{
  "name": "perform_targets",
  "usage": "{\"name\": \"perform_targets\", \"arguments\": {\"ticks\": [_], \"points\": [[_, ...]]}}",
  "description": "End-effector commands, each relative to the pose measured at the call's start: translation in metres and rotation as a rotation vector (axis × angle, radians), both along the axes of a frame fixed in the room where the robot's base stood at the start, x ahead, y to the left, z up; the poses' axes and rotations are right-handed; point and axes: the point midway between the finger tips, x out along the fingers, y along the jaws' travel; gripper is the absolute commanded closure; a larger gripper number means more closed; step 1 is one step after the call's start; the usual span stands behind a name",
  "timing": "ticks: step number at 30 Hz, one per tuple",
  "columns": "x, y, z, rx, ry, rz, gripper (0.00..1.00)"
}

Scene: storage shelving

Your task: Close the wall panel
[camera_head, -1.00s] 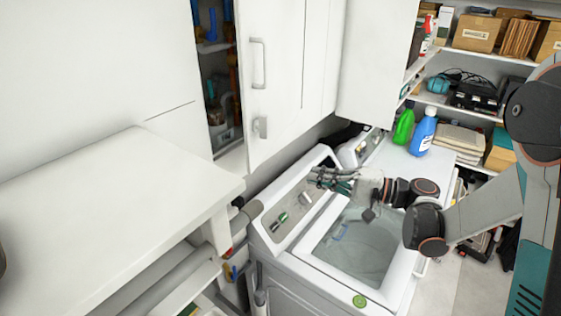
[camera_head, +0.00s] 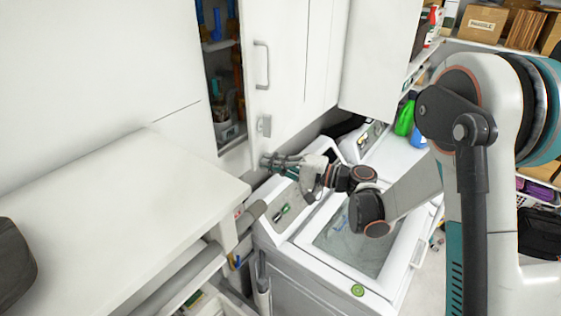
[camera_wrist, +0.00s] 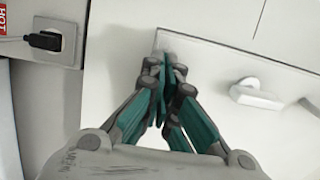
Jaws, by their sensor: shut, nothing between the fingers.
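The white wall panel (camera_head: 285,70) is a tall cabinet door with a long bar handle (camera_head: 262,65) and a smaller one (camera_head: 264,125) below. It stands ajar, and a dark gap to its left shows the cabinet inside (camera_head: 222,75). My gripper (camera_head: 268,160) is below the smaller handle, near the panel's lower edge. Its teal fingers are shut and empty, and also show in the wrist view (camera_wrist: 167,75) in front of a white surface. I cannot tell whether the fingertips touch anything.
A washing machine (camera_head: 300,268) with a glass lid stands below my gripper. A white counter (camera_head: 120,215) fills the lower left. A green bottle (camera_head: 405,115) stands behind at the right. The wrist view shows a wall socket with a black plug (camera_wrist: 48,40).

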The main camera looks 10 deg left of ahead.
Motion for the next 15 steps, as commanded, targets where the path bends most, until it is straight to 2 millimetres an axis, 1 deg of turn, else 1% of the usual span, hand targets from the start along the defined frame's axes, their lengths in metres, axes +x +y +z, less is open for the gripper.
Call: {"name": "perform_targets", "arguments": {"ticks": [10, 13, 15], "points": [[0.000, 0.002, -0.001, 0.000, 0.000, 0.000, 1.00], [0.003, 0.013, -0.003, 0.000, 0.000, 0.002, 1.00], [0.005, 0.027, -0.005, 0.000, 0.000, 0.004, 1.00]]}}
